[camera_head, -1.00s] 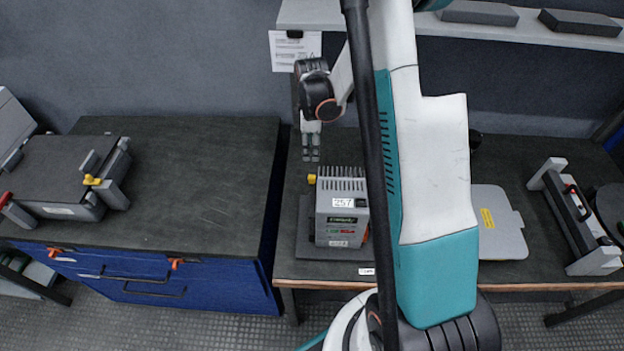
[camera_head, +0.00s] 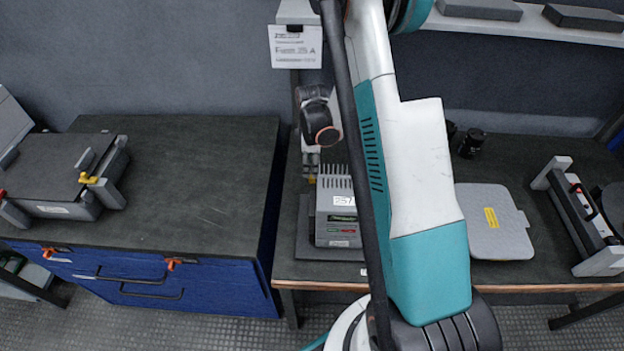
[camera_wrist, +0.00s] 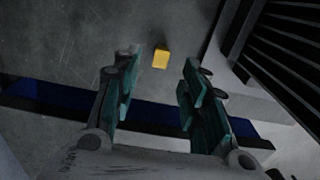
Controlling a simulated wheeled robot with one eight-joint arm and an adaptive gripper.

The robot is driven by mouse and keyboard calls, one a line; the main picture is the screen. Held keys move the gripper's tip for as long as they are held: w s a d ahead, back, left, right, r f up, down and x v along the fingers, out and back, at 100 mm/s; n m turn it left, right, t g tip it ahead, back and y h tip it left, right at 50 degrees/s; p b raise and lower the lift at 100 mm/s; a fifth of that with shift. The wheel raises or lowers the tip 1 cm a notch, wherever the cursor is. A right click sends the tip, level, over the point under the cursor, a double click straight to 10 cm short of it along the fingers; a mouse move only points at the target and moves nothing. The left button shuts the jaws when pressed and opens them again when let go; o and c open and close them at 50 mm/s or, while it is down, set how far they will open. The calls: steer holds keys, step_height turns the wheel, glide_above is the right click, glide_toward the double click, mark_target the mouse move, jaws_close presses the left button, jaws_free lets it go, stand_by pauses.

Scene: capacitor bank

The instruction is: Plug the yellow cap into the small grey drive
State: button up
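The yellow cap (camera_wrist: 160,56) shows in the wrist view between and just past my fingertips, apart from both. In the head view it is almost wholly hidden by my gripper. My gripper (camera_wrist: 159,75) is open and empty. In the head view my gripper (camera_head: 311,163) points down at the left rear corner of the small grey drive. The small grey drive (camera_head: 338,228), a finned box labelled 257, stands on the right bench, its right side hidden by my arm. Its dark fins (camera_wrist: 285,45) fill the upper right of the wrist view.
A left bench with blue drawers (camera_head: 210,288) carries a grey case (camera_head: 60,165) with a yellow part. A flat grey plate (camera_head: 495,222) and a grey frame (camera_head: 570,215) lie right of my arm. Black cylinders (camera_head: 472,143) stand behind. A shelf (camera_head: 540,25) runs above.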

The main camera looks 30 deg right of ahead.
mark_target(312, 179)
step_height(312, 179, down, 5)
steer(key=shift+f+b, duration=0.15)
steer(key=shift+b, duration=1.05)
steer(key=c, duration=0.8)
